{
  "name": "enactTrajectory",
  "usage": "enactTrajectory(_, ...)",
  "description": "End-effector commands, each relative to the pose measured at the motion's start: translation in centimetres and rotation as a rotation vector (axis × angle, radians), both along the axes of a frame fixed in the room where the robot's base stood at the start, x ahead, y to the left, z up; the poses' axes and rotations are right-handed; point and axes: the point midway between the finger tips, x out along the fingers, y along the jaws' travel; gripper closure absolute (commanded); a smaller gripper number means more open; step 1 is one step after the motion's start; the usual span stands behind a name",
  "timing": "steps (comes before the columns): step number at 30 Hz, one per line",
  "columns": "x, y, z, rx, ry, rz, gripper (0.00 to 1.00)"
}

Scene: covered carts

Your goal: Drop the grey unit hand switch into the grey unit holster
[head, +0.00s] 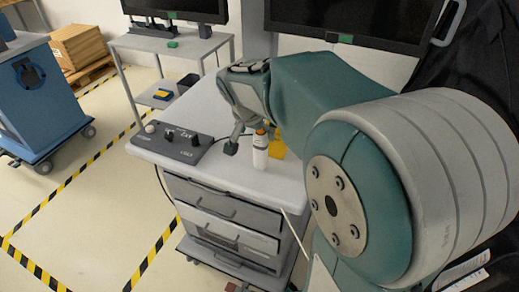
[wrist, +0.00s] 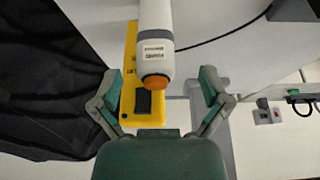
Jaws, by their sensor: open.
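The hand switch (head: 260,153) is a white stick with an orange button end, upright on the light grey top of the grey cart (head: 207,112). In the wrist view the hand switch (wrist: 155,40) points its orange end toward my gripper (wrist: 161,92). The two fingers are spread open on either side, with gaps and nothing held. In the head view my gripper (head: 245,132) is just behind and left of the switch, partly hidden by my arm. A yellow piece (head: 277,146) with a dark patch is beside the switch. I cannot make out a separate holster.
A dark control box (head: 172,143) with knobs sits at the cart's left edge. Drawers (head: 222,212) fill its front. A monitor (head: 345,22) stands behind. A blue cart (head: 38,105) and a smaller table (head: 165,47) stand left. The striped floor between is clear.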

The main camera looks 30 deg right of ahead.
Motion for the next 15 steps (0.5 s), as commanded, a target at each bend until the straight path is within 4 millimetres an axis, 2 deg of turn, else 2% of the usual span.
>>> enactTrajectory(3,0.1,-0.7,-2.0,0.001,0.006,-0.003,0.04)
enactTrajectory(7,0.5,-1.3,-3.6,0.000,0.005,-0.002,0.04)
enactTrajectory(15,0.7,-1.5,-4.2,0.000,0.001,0.000,0.04)
